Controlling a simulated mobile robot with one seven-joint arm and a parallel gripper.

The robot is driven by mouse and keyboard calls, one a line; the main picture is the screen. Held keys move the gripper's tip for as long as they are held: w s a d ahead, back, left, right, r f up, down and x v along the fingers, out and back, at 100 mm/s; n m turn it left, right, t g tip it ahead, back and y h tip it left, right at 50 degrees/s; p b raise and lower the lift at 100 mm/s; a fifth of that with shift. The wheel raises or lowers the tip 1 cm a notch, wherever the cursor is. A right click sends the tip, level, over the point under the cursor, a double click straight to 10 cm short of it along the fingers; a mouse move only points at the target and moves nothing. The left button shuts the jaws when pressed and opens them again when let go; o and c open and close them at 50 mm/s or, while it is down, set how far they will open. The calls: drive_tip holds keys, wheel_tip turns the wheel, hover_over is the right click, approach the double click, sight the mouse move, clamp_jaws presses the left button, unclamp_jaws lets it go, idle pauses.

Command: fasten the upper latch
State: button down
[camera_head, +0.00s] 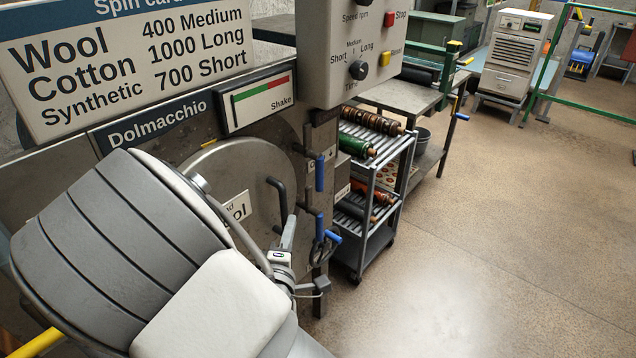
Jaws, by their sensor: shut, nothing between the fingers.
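The upper latch (319,172) is a dark bracket with a blue-gripped lever at the right edge of the machine front. Its blue grip points down; whether it is hooked over the door edge is unclear. A lower latch (319,226) with blue grips sits below it. The round grey metal door (225,165) lies against the machine front, with a black bent handle (279,198) on its right part. My gripper (291,224) is shut and empty, in front of the door's lower right, left of the lower latch and below the upper latch. My arm hides the door's lower left.
A control box (345,45) with knobs and buttons overhangs the upper latch. A rack of rollers (372,190) stands close behind the machine's right side. A metal workbench (420,95) is beyond it. The floor (480,250) at right is clear.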

drive_tip(key=shift+a+r+n+t, duration=0.1)
drive_tip(key=shift+n+t, duration=0.2)
drive_tip(key=b, duration=0.2)
approach(308, 157)
drive_tip(key=shift+w+d+f, duration=0.25)
drive_tip(key=shift+w+f, duration=0.6)
drive_tip(key=shift+f, duration=0.1)
drive_tip(key=shift+w+d+f, duration=0.25)
drive_tip(key=shift+w+f, duration=0.55)
drive_tip(key=shift+f, duration=0.1)
drive_tip(key=shift+w+d+f, duration=0.3)
drive_tip(key=shift+w+f, duration=0.55)
drive_tip(key=shift+f, duration=0.1)
drive_tip(key=shift+w+d+f+t+b, duration=0.1)
drive_tip(key=shift+f+t+b, duration=0.15)
drive_tip(key=shift+b, duration=0.2)
